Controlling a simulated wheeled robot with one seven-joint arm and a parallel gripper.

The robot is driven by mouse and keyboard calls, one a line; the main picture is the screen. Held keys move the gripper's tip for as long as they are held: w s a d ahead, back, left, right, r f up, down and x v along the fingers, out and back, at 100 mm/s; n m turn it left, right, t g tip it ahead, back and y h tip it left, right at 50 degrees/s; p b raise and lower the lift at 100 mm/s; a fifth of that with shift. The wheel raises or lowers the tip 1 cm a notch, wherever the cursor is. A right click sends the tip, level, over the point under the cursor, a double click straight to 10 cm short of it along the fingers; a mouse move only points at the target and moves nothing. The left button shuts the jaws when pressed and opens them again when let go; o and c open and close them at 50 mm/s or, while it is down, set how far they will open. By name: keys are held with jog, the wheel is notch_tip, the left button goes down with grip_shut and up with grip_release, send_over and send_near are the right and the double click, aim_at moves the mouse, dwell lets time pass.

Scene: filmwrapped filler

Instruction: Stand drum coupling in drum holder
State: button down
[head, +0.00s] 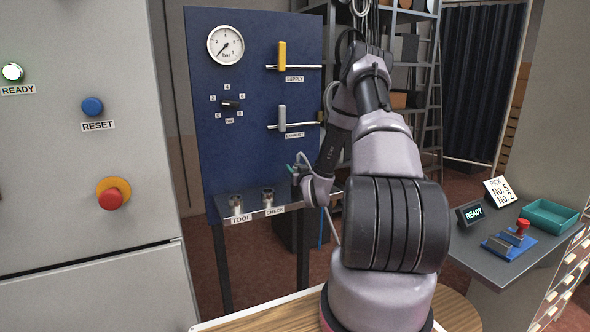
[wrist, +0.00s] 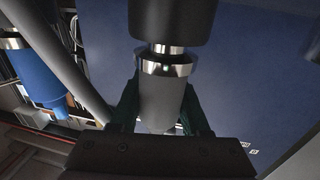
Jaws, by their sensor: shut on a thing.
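My gripper (wrist: 162,108) is shut on a grey cylindrical coupling (wrist: 163,99) with a shiny metal collar. Its dark fingers lie on either side of the grey body. The collar end meets a black cylindrical piece (wrist: 172,18); I cannot tell if they are joined. In the head view my gripper (head: 296,172) is at the right part of a narrow metal shelf (head: 250,216), and the held coupling is hard to make out. Two small metal holders stand on the shelf, one by the TOOL label (head: 236,203) and one by the CHECK label (head: 268,197). No label reads drum.
A blue panel (head: 215,150) with a gauge and two valve handles rises behind the shelf. A blue cylinder (wrist: 38,72) and a grey tube (wrist: 62,58) show at the left in the wrist view. A side table (head: 500,262) with a teal tray (head: 550,216) stands at right.

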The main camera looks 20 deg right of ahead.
jog(key=shift+f, duration=0.25)
dwell(0.4)
jog(key=shift+c, duration=1.5)
grip_release()
jog(key=s+a, duration=0.1)
jog(key=s, duration=1)
jog(key=s+a+r+g, duration=0.1)
jog(key=a+r+g, duration=0.2)
jog(key=r, duration=0.7)
jog(key=s+a+r+g, duration=0.1)
jog(key=a+r+g, duration=0.2)
jog(key=r, duration=0.6)
jog(key=s+a+r+m+g+y, duration=0.1)
jog(key=s+a+r, duration=0.3)
jog(key=s, duration=0.5)
jog(key=s+a+r+g+y, duration=0.1)
jog(key=s+a+r+g, duration=0.1)
jog(key=s, duration=0.7)
jog(key=s+a+r+m+g+y, duration=0.1)
jog(key=s+a+r+y, duration=0.1)
jog(key=s+a+r, duration=0.3)
jog(key=s+r, duration=0.1)
jog(key=s, duration=0.3)
jog(key=shift+a+m+g, duration=0.3)
jog(key=shift+a, duration=0.05)
